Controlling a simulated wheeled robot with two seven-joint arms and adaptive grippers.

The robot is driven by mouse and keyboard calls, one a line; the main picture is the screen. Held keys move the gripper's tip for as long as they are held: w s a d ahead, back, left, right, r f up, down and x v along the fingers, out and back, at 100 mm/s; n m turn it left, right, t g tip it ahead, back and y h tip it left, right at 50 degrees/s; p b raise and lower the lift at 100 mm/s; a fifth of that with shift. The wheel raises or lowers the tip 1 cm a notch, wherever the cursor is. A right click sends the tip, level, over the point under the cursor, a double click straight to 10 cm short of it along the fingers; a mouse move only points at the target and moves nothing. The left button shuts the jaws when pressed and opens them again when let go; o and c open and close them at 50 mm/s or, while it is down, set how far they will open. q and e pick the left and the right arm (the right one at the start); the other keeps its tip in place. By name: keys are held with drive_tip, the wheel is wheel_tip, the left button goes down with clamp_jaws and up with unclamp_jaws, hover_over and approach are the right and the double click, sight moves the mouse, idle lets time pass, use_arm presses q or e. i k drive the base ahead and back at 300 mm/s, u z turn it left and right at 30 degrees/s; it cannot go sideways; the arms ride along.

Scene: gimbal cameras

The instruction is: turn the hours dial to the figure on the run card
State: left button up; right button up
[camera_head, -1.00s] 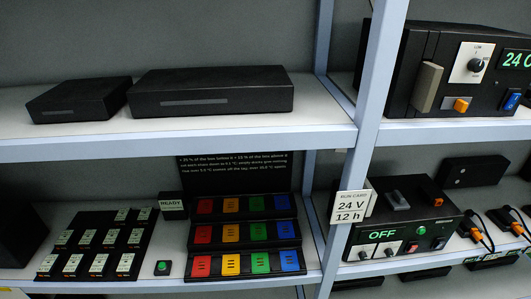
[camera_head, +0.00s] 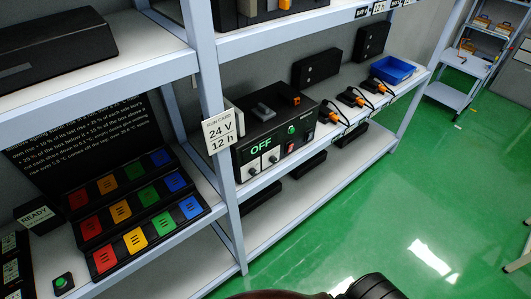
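The run card (camera_head: 219,133) hangs on the shelf upright and reads 24 V, 12 h. Beside it on the middle shelf stands a black charger box (camera_head: 245,150) with a green OFF display (camera_head: 261,147). Its front has two small white dial plates, a left dial (camera_head: 254,170) and a right dial (camera_head: 273,159). Their labels and settings are too small to read, so I cannot tell which is the hours dial. A green button (camera_head: 291,129) and a red switch (camera_head: 291,148) sit at its right. Neither gripper shows.
Several dark devices with orange plugs (camera_head: 352,97) and a blue tray (camera_head: 390,69) lie further right. A board of coloured tiles (camera_head: 135,239) and a READY sign (camera_head: 36,217) stand left. Green floor (camera_head: 360,205) is open in front. Part of my body shows at the bottom.

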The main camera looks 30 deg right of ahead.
sight(273, 159)
drive_tip(key=z, duration=1.2)
drive_tip(key=k, duration=1.25)
drive_tip(key=u, duration=0.6)
drive_tip(key=i, duration=1.6)
drive_tip(key=z, duration=0.5)
